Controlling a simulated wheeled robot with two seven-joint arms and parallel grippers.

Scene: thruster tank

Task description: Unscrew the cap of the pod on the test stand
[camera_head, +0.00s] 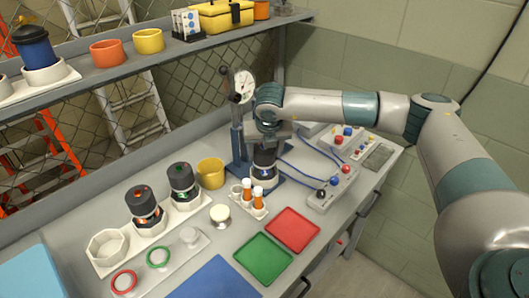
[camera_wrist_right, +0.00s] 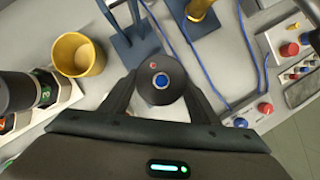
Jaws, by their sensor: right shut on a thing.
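The test stand (camera_head: 237,140) is a blue frame with a round dial gauge (camera_head: 244,84) at its top. It also shows in the wrist view (camera_wrist_right: 122,35). The pod (camera_head: 264,172) stands at the stand's foot, below my right gripper (camera_head: 265,150). Its dark round cap (camera_wrist_right: 160,92), with a blue centre and a small red dot, sits between my right fingers in the wrist view. The right gripper is shut on this cap from above. The pod's body is mostly hidden by the cap and hand. My left gripper is out of view.
Two dark pods (camera_head: 142,200) (camera_head: 181,177) stand in white holders at left. Blue cables run to a control box (camera_head: 332,190). Green (camera_head: 263,260) and red (camera_head: 293,230) trays lie in front.

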